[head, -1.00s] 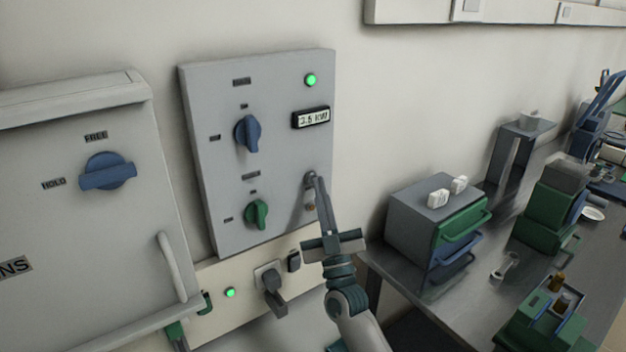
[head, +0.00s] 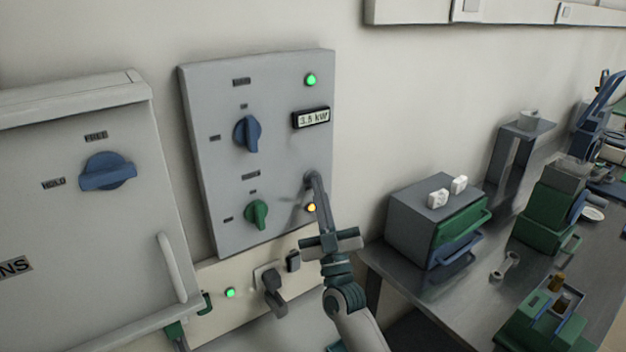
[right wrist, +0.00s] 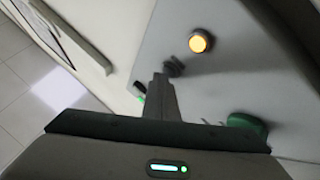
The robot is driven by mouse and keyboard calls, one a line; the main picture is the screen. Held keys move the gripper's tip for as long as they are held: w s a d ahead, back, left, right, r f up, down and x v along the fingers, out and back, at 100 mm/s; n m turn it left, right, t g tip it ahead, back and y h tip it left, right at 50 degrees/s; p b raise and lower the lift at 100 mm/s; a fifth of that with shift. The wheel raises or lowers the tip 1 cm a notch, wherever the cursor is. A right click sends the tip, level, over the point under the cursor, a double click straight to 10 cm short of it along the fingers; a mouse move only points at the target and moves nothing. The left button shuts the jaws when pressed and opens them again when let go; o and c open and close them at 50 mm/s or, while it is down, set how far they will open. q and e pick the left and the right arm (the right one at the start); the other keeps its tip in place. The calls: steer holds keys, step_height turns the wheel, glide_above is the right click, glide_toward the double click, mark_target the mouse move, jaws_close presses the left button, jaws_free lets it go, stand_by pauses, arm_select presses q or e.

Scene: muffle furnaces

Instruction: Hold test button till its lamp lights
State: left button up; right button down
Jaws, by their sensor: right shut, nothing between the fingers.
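The grey control panel (head: 285,160) is on the wall, with a blue knob (head: 246,134), a green knob (head: 256,214), a green lamp (head: 310,80) and a display (head: 311,118) reading about 3.5 kW. My right gripper (head: 311,178) is shut and empty, its fingertips against the panel's lower right, where they hide the test button. Just below them an amber lamp (head: 311,208) glows; it is bright in the right wrist view (right wrist: 199,42) too, near the fingers (right wrist: 162,95). My left gripper is out of view.
A furnace door (head: 95,235) with a blue knob (head: 108,171) is at left. A socket strip (head: 215,300) with a green lamp lies below the panel. A bench (head: 480,300) at right holds a drawer box (head: 410,225) and green equipment.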

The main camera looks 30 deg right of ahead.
steer(key=shift+s, duration=0.1)
steer(key=shift+s+d+p, duration=0.1)
steer(key=shift+s+p, duration=0.3)
steer(key=shift+s, duration=0.35)
steer(key=s+p, duration=0.1)
steer(key=s, duration=0.4)
steer(key=shift+d+p, duration=0.15)
steer(key=shift+p, duration=0.15)
stand_by(0.6)
